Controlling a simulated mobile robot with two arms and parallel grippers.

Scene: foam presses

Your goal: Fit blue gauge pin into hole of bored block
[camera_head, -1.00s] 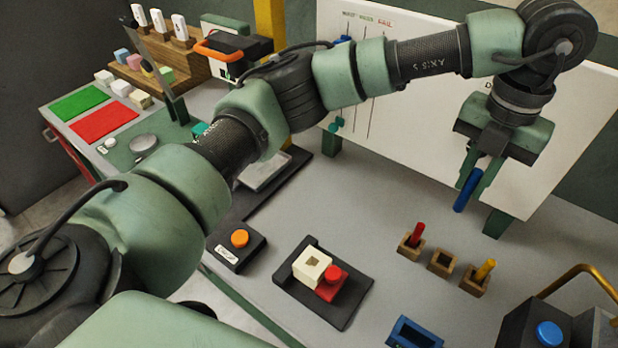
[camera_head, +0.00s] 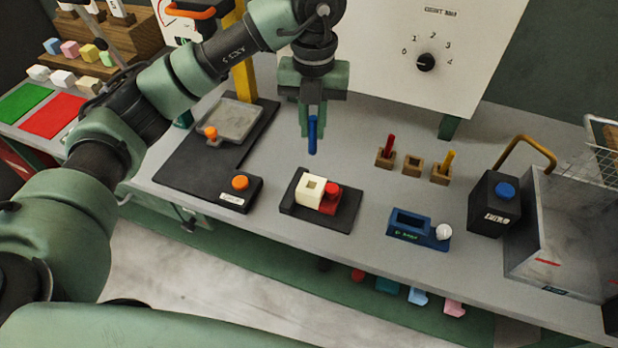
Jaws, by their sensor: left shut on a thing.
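The blue gauge pin (camera_head: 312,136) hangs upright in my left gripper (camera_head: 312,112), which is shut on it. The pin is above and behind the bored block (camera_head: 306,192), apart from it. The bored block is a cream cube with a square hole in its top. It sits on a black base plate (camera_head: 342,217) beside a red clamp piece (camera_head: 329,199) with a round red knob. My right gripper is not in view.
Wooden holders (camera_head: 413,166) stand to the right, two holding a red pin (camera_head: 389,146) and a yellow pin (camera_head: 447,160), the middle one empty. A blue open box (camera_head: 409,222), a black box with a blue button (camera_head: 493,204) and an orange-button box (camera_head: 235,194) stand nearby.

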